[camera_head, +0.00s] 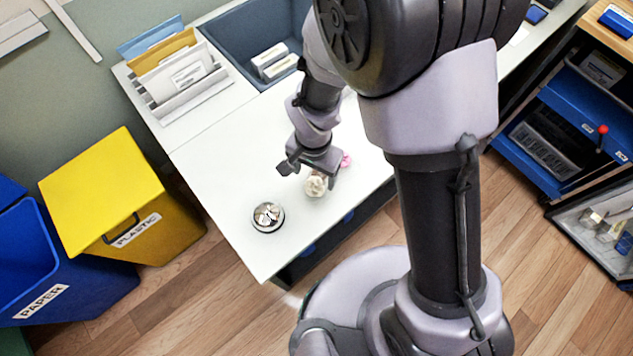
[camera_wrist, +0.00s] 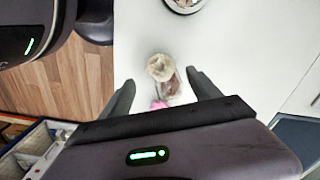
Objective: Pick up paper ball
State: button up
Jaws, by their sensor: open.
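The paper ball (camera_head: 315,184) is a crumpled off-white lump on the white table (camera_head: 215,165), right by the fingertips of my gripper (camera_head: 310,175). In the wrist view the paper ball (camera_wrist: 160,67) lies ahead of my gripper (camera_wrist: 161,82), roughly centred between the two spread fingers. My gripper is open, and a gap shows between the ball and each finger in that view. A brownish, partly clear thing (camera_wrist: 168,88) is right against the ball on the near side; I cannot tell what it is.
A pink thing (camera_head: 346,160) lies close to my gripper. A round metallic dish (camera_head: 268,216) stands left of the ball. A file rack (camera_head: 190,90) and a dark blue bin (camera_head: 240,40) are at the back. The table's left part is clear.

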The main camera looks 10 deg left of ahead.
aim_at(315, 183)
notch_tip(315, 183, down, 7)
jog(key=b, duration=0.3)
jog(key=shift+w, duration=0.1)
jog(key=shift+r, duration=0.2)
jog(key=shift+c, duration=0.4)
jog(key=c, duration=1.3)
